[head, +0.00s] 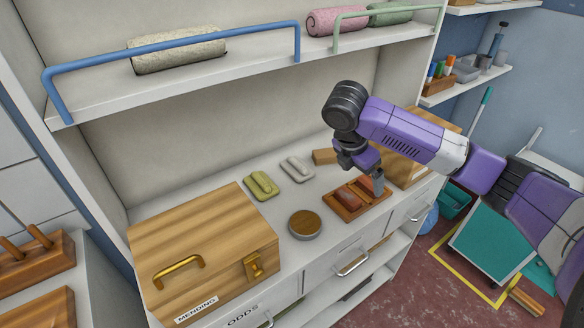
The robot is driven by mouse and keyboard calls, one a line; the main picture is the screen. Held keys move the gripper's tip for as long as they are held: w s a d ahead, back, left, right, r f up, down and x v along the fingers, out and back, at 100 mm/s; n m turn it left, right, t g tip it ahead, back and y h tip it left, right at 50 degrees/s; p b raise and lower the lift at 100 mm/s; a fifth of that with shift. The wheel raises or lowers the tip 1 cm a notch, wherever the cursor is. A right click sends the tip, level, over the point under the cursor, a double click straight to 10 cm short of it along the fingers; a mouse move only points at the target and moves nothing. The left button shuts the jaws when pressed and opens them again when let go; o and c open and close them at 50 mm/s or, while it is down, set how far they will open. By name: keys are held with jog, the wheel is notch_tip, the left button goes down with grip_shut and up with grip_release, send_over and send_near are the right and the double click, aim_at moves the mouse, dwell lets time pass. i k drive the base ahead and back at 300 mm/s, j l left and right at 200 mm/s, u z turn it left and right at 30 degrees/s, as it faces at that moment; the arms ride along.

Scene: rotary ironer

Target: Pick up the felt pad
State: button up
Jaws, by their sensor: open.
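I cannot tell for sure which item is the felt pad. A reddish, block-like item (347,197) lies in a shallow wooden tray (374,204) on the white counter. An olive-green item with a raised grip (262,186) and a similar pale grey one (297,168) lie to its left. A round tin with a brown top (304,223) is in front of them. My gripper (362,177) is open, pointing down over the tray and the reddish item. It partly hides the tray's back part. I see nothing between its fingers.
A wooden box labelled MENDING (205,250) stands at the left of the counter. A small wooden block (325,156) and another wooden box (399,155) are behind my gripper. A shelf (245,62) with blue and green rails holds rolled towels above.

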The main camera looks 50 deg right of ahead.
aim_at(296, 168)
jog(key=i+j, duration=0.65)
jog(key=i, duration=0.2)
